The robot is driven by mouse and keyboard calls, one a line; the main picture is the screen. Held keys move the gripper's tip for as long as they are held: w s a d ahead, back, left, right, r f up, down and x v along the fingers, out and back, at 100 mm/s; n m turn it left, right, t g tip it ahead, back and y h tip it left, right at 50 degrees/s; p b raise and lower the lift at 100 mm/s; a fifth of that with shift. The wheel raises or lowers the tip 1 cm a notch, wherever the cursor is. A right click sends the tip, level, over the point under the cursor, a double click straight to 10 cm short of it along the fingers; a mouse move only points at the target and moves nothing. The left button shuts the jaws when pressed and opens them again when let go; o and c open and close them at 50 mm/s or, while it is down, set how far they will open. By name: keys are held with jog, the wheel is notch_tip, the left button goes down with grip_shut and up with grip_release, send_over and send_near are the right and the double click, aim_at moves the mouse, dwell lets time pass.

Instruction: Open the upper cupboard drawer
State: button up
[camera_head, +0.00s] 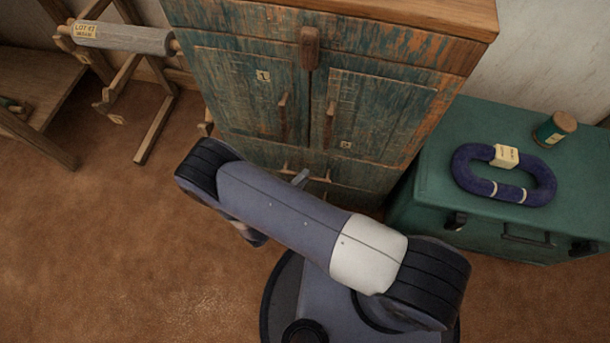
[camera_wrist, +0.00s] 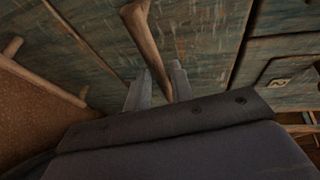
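The worn blue-green cupboard (camera_head: 385,104) stands at the back, and its upper drawer (camera_head: 259,149) lies under the two doors, partly hidden behind my arm. In the wrist view the upper drawer front (camera_wrist: 205,40) appears turned on its side and looks shut. Its wooden bar handle (camera_wrist: 148,40) runs down toward my gripper (camera_wrist: 160,88). The two grey fingers are apart, with the handle's near part between them, closer to the right finger. I cannot tell whether a finger touches it. In the head view only a bit of my gripper (camera_head: 301,178) shows beside the drawer.
A lower drawer handle (camera_wrist: 83,92) shows at left in the wrist view. A green chest (camera_head: 430,185) with a blue yarn skein (camera_head: 467,178) and a spool (camera_head: 553,130) stands close right of the cupboard. A wooden stand (camera_head: 150,130) is at left. Brown floor is clear at lower left.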

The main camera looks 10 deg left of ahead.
jog(key=shift+x, duration=0.9)
jog(key=shift+c, duration=0.5)
grip_shut()
